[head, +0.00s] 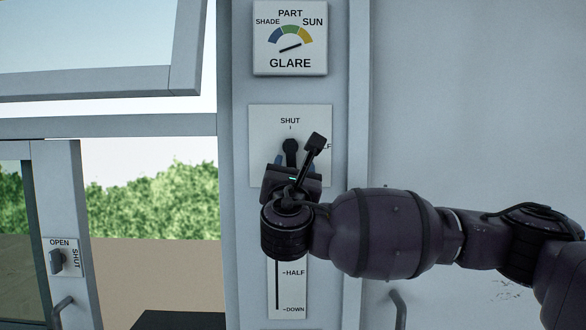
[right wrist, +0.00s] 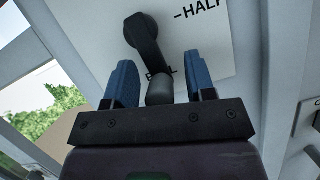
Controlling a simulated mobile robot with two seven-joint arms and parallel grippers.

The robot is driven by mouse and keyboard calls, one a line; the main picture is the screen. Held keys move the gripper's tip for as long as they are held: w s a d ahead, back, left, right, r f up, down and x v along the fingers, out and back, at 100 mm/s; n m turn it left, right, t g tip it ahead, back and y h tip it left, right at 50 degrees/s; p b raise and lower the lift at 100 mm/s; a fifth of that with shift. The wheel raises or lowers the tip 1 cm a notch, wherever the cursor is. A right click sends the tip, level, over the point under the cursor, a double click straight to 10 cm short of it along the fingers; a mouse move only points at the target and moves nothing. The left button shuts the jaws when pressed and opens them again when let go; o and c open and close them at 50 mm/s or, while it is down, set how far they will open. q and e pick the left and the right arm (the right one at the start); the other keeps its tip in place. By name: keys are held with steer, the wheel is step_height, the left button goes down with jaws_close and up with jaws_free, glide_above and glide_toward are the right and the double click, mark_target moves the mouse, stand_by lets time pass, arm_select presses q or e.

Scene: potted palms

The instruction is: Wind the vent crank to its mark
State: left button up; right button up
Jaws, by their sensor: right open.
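The vent crank (head: 290,148) is a dark arm on a white plate (head: 262,115) marked SHUT at the top and HALF at the right. In the right wrist view the crank (right wrist: 143,35) runs from its round hub down to a grey knob (right wrist: 160,90), its arm lying across the FULL label. My right gripper (head: 296,166) is open, its blue fingers either side of the knob with a gap showing on each side. In the head view the gripper hides the lower crank and the plate's lower part. My left gripper is not in view.
A GLARE gauge (head: 290,65) above has its needle towards SUN. A slotted scale (head: 288,300) marked HALF and DOWN lies below, partly behind my wrist. An OPEN/SHUT turn knob (head: 57,262) is at lower left. A tilted window panel (head: 100,84) hangs at upper left.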

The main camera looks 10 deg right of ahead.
steer(key=c, duration=0.8)
steer(key=shift+c, duration=0.2)
steer(key=shift+a, duration=0.1)
steer(key=shift+a+m+h+b, duration=0.1)
steer(key=shift+m+h+b, duration=0.3)
steer(key=shift+m+b, duration=0.25)
steer(key=o, duration=0.8)
steer(key=shift+o, duration=0.2)
